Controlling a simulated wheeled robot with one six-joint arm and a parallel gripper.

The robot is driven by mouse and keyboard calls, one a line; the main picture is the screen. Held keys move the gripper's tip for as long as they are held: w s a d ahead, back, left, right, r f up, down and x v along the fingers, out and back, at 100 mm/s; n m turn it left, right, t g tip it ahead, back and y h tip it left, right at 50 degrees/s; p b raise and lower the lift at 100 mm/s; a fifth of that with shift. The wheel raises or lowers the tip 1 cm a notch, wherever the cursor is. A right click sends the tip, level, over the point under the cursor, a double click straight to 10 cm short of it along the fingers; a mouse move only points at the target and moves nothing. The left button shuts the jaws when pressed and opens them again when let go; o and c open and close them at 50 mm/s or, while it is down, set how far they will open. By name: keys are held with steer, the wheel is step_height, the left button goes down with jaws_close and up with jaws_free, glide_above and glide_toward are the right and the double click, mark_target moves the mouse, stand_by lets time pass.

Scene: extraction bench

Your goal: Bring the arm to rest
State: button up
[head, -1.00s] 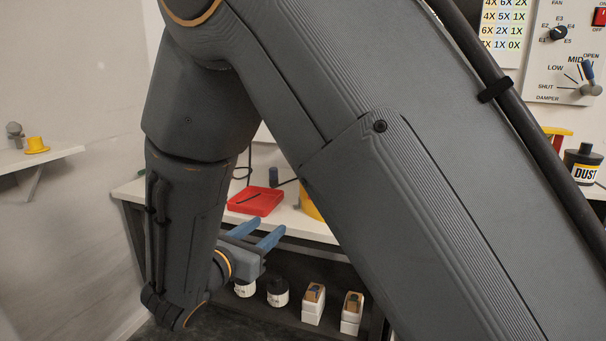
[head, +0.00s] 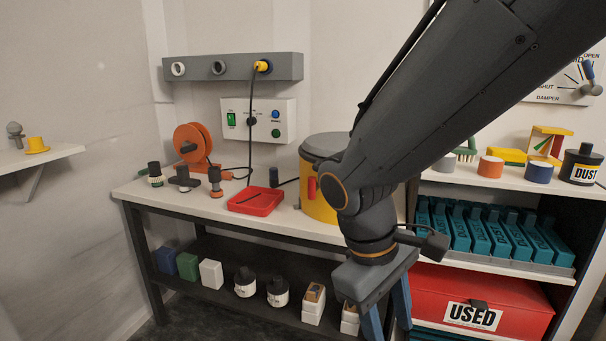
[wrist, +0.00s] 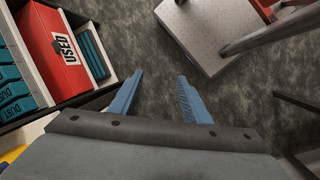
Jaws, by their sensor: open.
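My gripper (head: 386,318) hangs at the lower centre right of the head view, pointing down in front of the bench. Its blue fingers are apart with nothing between them. In the wrist view my gripper (wrist: 160,92) also shows open and empty, with bare dark floor beyond the fingertips. My arm comes down from the upper right and hides part of the yellow drum (head: 319,205) and of the wall behind.
The bench (head: 140,190) carries a red tray (head: 256,201) and an orange reel (head: 192,143). Its lower shelf holds bottles and boxes close to my gripper. Right are teal cartridges (head: 487,236) and a red USED box (head: 480,300).

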steer(key=s+a+r+m+y, duration=0.1)
steer(key=s+a+m+y, duration=0.15)
steer(key=m+y, duration=0.2)
steer(key=d+r+m+h+p, duration=0.1)
steer(key=d+r+m+p, duration=0.2)
steer(key=d+r+p, duration=0.5)
step_height(320, 180, up, 2)
steer(key=p, duration=0.9)
steer(key=shift+d+t+p, duration=0.25)
steer(key=shift+t+p, duration=0.05)
steer(key=shift+p, duration=0.1)
